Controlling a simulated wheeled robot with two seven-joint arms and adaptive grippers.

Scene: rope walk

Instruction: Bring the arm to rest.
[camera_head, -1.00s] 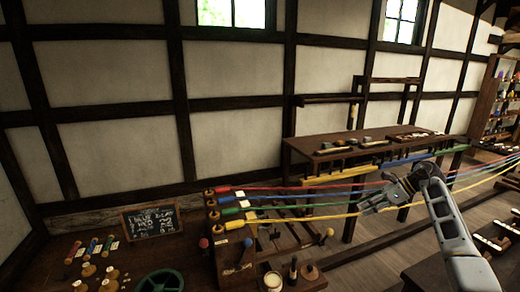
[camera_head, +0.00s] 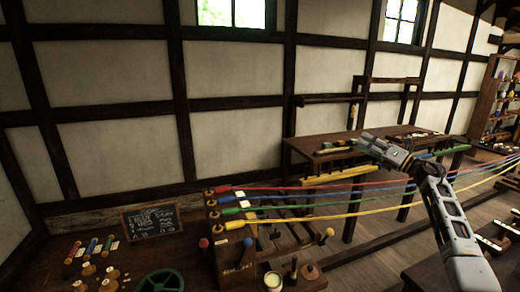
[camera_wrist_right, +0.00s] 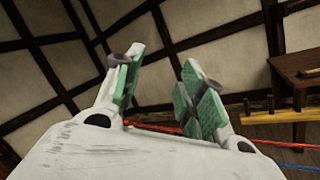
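My right gripper (camera_head: 372,143) is raised above the coloured ropes, in front of the long wooden bench. In the right wrist view its two green-padded fingers (camera_wrist_right: 160,90) stand apart with nothing between them. The red rope (camera_head: 290,188), blue rope (camera_head: 290,196), green rope and yellow rope (camera_head: 300,217) run from the wooden stand (camera_head: 235,262) at the left toward the right. The red rope also shows beyond the fingers in the right wrist view (camera_wrist_right: 155,129). My left gripper is not in view.
The long bench (camera_head: 300,145) holds several tools along the wall. A chalkboard (camera_head: 152,220), coloured spools and a green wheel (camera_head: 160,283) are at the lower left. A shelf (camera_head: 497,105) stands at the far right. The space above the ropes is open.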

